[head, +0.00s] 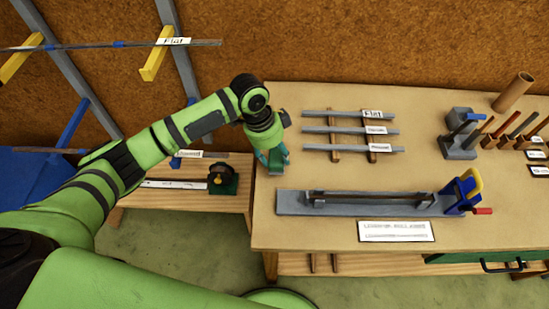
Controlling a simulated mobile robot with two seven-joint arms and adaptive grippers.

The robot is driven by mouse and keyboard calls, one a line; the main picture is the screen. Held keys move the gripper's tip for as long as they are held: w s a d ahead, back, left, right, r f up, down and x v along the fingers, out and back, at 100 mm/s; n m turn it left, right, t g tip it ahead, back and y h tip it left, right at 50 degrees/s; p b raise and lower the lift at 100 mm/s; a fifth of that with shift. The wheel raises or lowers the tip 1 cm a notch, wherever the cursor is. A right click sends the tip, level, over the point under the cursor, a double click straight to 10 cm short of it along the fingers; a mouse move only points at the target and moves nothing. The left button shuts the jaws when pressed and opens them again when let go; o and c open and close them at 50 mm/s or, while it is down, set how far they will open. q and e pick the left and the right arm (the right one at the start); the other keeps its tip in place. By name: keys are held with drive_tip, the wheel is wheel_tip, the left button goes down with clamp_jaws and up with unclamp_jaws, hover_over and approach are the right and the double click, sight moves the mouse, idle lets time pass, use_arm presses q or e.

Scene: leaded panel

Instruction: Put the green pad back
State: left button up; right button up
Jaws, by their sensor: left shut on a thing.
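My left gripper (274,161) points down over the left end of the workbench. It is shut on a small teal-green piece (280,154), which I take for the green pad. The fingers partly cover the piece, and I cannot tell whether it touches the bench top. My right gripper is not in view.
The workbench (262,222) holds labelled lead strips (335,131) on wooden bars, a long grey fixture (295,205) with a blue clamp, a grey block (457,147) and several handled tools (507,122). A lower bench (232,202) at left carries a dark green-based device (223,181). A wall rack (175,30) stands behind.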

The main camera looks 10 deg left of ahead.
sight(272, 155)
use_arm(q)
wheel_tip(272, 155, down, 2)
drive_tip(key=shift+s+f+p, duration=0.1)
drive_tip(key=shift+f+p, duration=0.15)
drive_tip(key=shift+p, duration=0.15)
drive_tip(key=shift+f, duration=0.45)
drive_tip(key=shift+f, duration=0.1)
drive_tip(key=o, duration=1.1)
drive_tip(key=b+v, duration=0.2)
drive_tip(key=v, duration=1)
